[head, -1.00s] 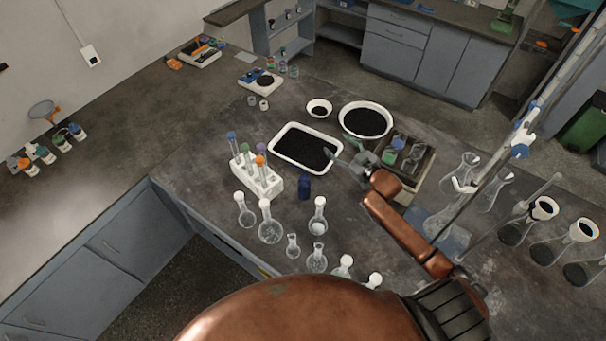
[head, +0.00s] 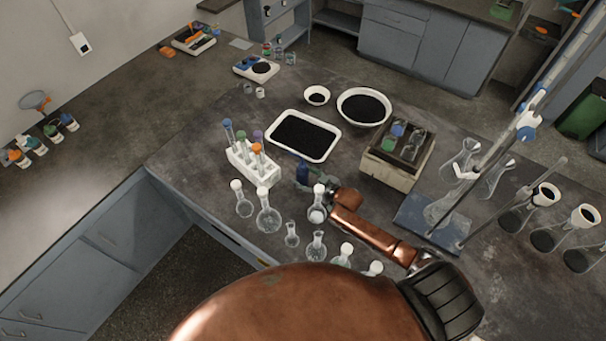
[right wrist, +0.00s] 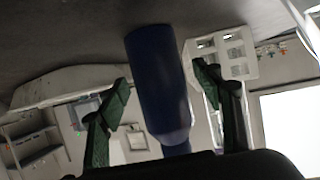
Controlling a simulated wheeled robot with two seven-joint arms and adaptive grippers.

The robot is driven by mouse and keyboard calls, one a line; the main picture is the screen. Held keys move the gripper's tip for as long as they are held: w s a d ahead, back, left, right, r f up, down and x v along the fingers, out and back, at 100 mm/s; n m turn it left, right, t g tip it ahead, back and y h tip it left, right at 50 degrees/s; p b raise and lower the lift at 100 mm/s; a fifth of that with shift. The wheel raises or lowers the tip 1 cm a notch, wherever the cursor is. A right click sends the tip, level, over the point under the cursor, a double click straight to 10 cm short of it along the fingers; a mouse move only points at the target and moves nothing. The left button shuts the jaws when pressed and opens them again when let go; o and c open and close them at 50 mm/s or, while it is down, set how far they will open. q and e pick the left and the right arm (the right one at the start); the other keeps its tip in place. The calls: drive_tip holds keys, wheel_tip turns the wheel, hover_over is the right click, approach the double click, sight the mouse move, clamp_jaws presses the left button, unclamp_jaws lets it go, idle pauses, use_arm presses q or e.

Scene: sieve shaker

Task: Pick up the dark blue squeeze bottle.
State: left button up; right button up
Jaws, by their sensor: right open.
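The dark blue squeeze bottle (head: 303,172) stands on the dark bench in the head view, between the white tube rack and the round flasks. In the right wrist view the bottle (right wrist: 160,85) fills the middle, between the two green-padded fingers. My right gripper (right wrist: 165,105) is open, with one finger on each side of the bottle and visible gaps to it. In the head view my right gripper (head: 312,183) is at the bottle, small and partly hidden by a flask. My left gripper is not in view.
A white rack (head: 254,168) with capped tubes stands left of the bottle. A white tray (head: 325,152) of black grains lies behind it. Several stoppered flasks (head: 268,220) stand in front, one (head: 317,212) close to my right gripper. A shaker-like box (head: 392,178) stands to the right.

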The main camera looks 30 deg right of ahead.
drive_tip(key=shift+w+a+f, duration=0.1)
drive_tip(key=shift+w+f, duration=0.05)
drive_tip(key=shift+w, duration=0.1)
drive_tip(key=shift+c, duration=0.3)
drive_tip(key=c, duration=0.7)
drive_tip(key=shift+c, duration=0.2)
drive_tip(key=shift+r, duration=0.2)
